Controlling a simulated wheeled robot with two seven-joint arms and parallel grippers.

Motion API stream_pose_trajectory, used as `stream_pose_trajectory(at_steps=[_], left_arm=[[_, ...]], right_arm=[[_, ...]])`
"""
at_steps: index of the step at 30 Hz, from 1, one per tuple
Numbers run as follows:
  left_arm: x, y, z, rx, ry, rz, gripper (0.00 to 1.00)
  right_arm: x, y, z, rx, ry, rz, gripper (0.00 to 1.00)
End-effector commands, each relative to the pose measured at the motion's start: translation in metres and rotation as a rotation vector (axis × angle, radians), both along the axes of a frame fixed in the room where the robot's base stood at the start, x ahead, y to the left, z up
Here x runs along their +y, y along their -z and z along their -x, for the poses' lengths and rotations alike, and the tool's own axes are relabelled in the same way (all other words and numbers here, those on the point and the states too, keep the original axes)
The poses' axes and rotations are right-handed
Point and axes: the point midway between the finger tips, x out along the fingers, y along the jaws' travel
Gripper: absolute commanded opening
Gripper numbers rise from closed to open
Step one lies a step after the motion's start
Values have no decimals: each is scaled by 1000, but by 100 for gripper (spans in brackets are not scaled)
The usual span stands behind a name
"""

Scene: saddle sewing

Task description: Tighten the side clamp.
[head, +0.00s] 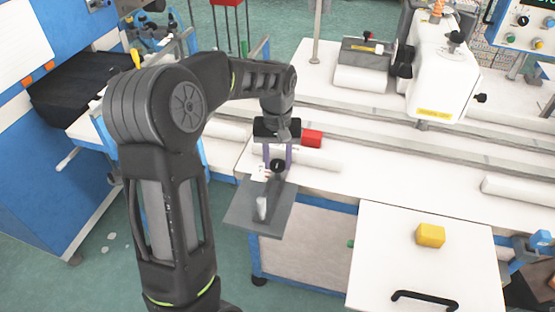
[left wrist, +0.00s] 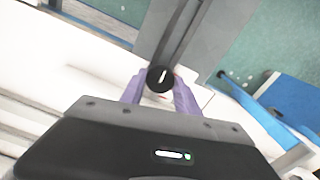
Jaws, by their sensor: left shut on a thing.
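My left gripper (head: 278,164) has purple fingers and is at the front edge of the white table. It is shut on a round black knob (head: 278,166), which I take to be the side clamp's. The knob sits just above a grey plate (head: 279,213). In the left wrist view the black knob (left wrist: 160,79) with a short white mark on top lies between the purple fingertips (left wrist: 158,92). The rest of the clamp is mostly hidden by the gripper. My right gripper is in neither view.
A red block (head: 312,138) lies on the white table just behind the gripper. A white sewing machine head (head: 443,80) stands at the back right. A yellow block (head: 430,235) sits on a white panel with a black handle (head: 425,299). A blue cabinet (head: 40,190) stands at the left.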

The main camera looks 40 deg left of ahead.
Motion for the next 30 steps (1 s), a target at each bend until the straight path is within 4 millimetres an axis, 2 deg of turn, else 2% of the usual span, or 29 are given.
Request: stream_pose_trajectory(at_steps=[16, 17, 24, 30], left_arm=[[0, -1, -1, -2, 36, 0, 0], [0, -1, -1, -2, 36, 0, 39], [0, -1, 0, -2, 36, 0, 59], [0, 0, 0, 0, 35, 0, 60]], right_arm=[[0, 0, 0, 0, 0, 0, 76], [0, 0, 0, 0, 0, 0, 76], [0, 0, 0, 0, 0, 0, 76], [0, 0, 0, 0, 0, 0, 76]])
